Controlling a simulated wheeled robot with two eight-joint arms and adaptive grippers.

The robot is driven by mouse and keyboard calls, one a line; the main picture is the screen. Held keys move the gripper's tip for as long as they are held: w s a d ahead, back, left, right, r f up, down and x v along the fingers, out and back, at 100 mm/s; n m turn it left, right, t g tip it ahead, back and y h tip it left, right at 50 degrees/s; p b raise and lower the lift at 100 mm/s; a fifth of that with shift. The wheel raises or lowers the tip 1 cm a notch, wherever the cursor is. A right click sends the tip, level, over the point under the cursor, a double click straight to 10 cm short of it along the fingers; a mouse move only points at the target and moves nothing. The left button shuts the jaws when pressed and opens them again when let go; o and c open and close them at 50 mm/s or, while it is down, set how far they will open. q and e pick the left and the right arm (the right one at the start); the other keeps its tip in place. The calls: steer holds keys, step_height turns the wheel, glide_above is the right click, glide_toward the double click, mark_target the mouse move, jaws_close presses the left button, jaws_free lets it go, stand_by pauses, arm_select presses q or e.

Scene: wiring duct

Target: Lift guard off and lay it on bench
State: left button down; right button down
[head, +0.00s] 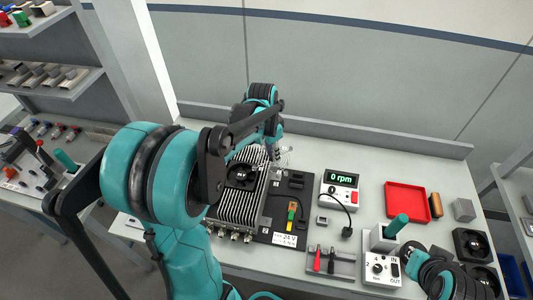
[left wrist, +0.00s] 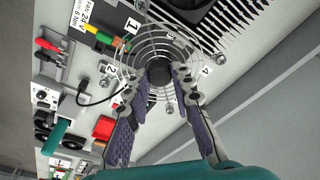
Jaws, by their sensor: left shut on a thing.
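The guard is a round wire grille of concentric rings with a dark centre disc. It fills the middle of the left wrist view (left wrist: 133,60) and shows small in the head view (head: 285,157). My left gripper (left wrist: 161,80) is shut on the guard at its centre, one finger on each side. The guard hangs off to the side of the black fan (head: 240,175), which sits uncovered on the finned heat sink (head: 236,206). The gap below the guard is hard to judge. The bench (head: 372,160) is grey. My right arm shows at the lower right; its fingers cannot be made out.
A meter reading 0 rpm (head: 340,180), a red tray (head: 407,202) and a grey block (head: 464,210) stand on the bench. A green handle (head: 397,225) stands upright near black fans (head: 471,243). Bare bench shows behind the meter and tray. A low rear ledge (head: 400,140) borders it.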

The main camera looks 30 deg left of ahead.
arm_select(q)
steer(key=shift+r, duration=0.1)
steer(key=shift+r+p, duration=1.5)
steer(key=shift+r, duration=0.45)
steer(key=shift+f, duration=0.1)
